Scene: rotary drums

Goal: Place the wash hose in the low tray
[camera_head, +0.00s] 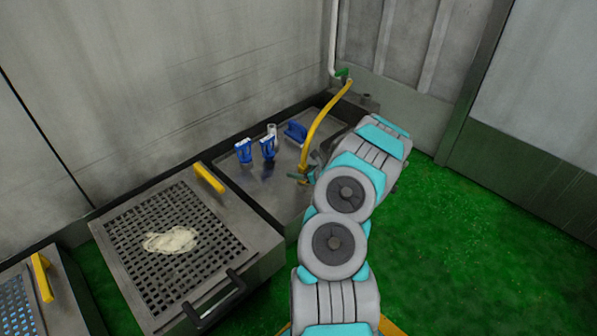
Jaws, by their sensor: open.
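The wash hose (319,122) is yellow. It runs from a green tap fitting (343,73) by the white pipe down to a green and orange end piece (300,178). That end is by the right side of the low grey tray (236,187), close to my arm. I cannot tell whether it touches the tray floor. My arm rises from the bottom centre and covers the tray's right part. My gripper does not show; the arm links hide where it would be.
Blue tools (268,148) and a small clear bottle (272,130) stand in the tray. A perforated drain table (130,236) with a pale cloth-like heap (171,240), yellow handle (209,177) and black handle (214,305) is at left. Walls close the back. Green floor (480,250) is free at right.

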